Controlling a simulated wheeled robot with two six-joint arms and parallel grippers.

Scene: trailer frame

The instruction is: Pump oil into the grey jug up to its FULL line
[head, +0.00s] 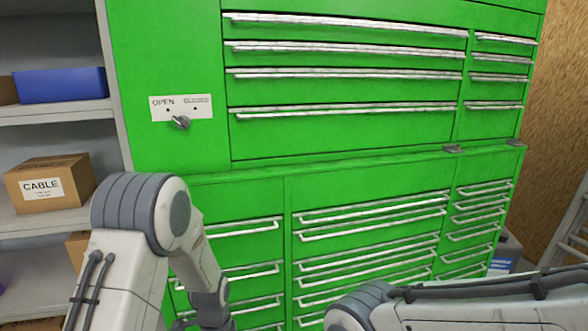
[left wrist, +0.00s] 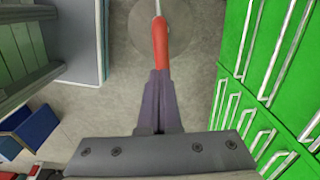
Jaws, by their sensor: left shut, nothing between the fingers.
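My left gripper (left wrist: 160,72) points down in the left wrist view, with its dark fingers shut together. A red, handle-like piece (left wrist: 160,40) with a thin pale rod (left wrist: 157,8) lies in line with the fingertips. Whether it touches them I cannot tell, but nothing is held between them. A round grey disc (left wrist: 190,25) lies behind the red piece; I cannot tell what it is. In the head view my left arm reaches down and its gripper is out of the picture. My right forearm crosses the bottom right, its gripper out of view. I see no grey jug or FULL line.
A green drawer cabinet (head: 260,172) with metal handles fills the head view, with an OPEN/CLOSED plate and knob (head: 181,122). Shelves at left hold a CABLE box (head: 48,185) and blue bin (head: 62,85). In the left wrist view, bare floor (left wrist: 115,115) lies beside the fingers.

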